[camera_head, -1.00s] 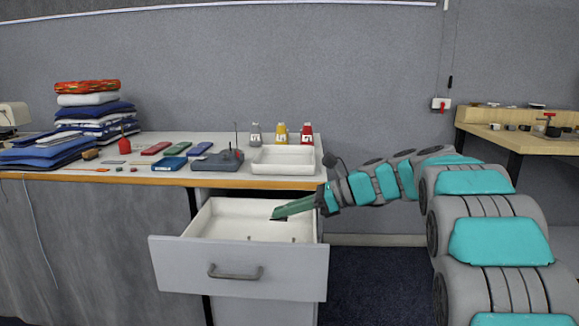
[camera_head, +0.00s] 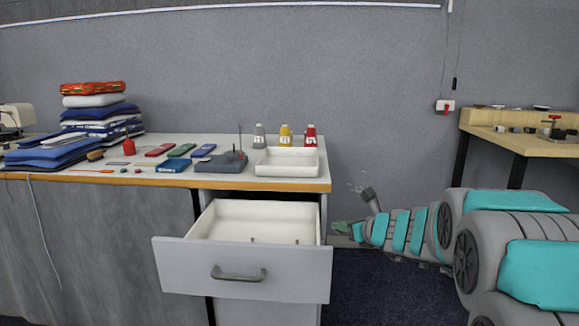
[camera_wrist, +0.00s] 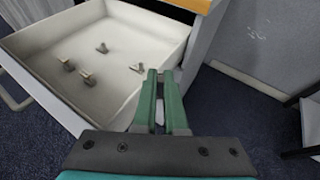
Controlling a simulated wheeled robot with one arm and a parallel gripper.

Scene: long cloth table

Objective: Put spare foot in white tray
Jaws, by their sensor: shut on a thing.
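My gripper (camera_head: 341,229) is just right of the open drawer, below the table top. Its green fingers, also in the wrist view (camera_wrist: 163,77), are nearly together, with a small pale piece (camera_wrist: 160,113) between them. It looks like the spare foot, mostly hidden by the fingers. The white tray (camera_head: 287,162) is empty and stands at the table's right end, above and left of my gripper. Several small metal feet (camera_wrist: 101,48) lie apart on the floor of the drawer.
The pulled-out drawer (camera_head: 242,268) juts out under the table's right end (camera_head: 240,184). Thread cones (camera_head: 285,136) stand behind the tray. A grey device with a thin upright rod (camera_head: 221,162) stands left of it. Floor right of the drawer is open.

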